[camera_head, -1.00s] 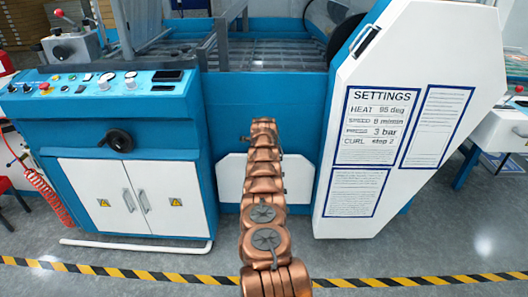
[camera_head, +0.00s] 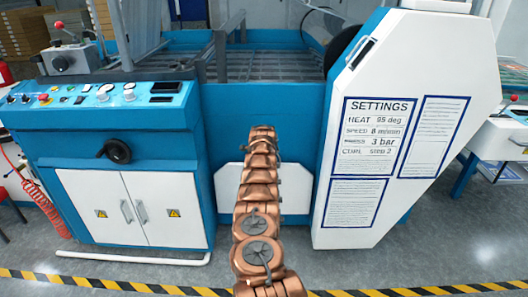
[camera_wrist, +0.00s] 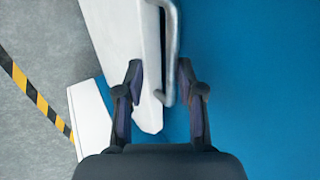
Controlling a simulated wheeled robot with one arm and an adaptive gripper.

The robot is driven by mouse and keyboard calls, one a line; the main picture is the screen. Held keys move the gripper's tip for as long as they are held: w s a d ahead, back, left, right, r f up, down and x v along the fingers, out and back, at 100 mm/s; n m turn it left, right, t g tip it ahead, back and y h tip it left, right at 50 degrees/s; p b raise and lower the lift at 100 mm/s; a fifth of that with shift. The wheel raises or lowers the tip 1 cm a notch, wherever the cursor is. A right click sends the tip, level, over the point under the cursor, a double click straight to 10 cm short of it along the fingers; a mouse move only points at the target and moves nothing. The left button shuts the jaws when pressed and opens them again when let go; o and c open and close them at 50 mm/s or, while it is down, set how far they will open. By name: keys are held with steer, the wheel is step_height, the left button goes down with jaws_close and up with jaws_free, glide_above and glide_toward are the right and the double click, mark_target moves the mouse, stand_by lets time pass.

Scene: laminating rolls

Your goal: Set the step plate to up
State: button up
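A white plate with cut corners, seemingly the step plate (camera_head: 228,187), sits low on the blue machine front in the head view. My gripper (camera_wrist: 160,78) is open. The panel's edge and the bar lie in the gap between the fingers; I cannot tell whether either finger touches them. My gripper cannot be made out in the head view.
A blue console (camera_head: 100,92) with knobs and white cabinet doors (camera_head: 135,208) stands left. A white slanted housing (camera_head: 425,60) with a settings sheet (camera_head: 378,138) stands right, reading curl step 2. Black-yellow tape (camera_head: 120,284) crosses the grey floor in front.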

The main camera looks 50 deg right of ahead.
steer(key=v, duration=1)
steer(key=shift+a+r, duration=0.25)
steer(key=shift+a, duration=0.05)
steer(key=shift+s, duration=0.15)
stand_by(0.3)
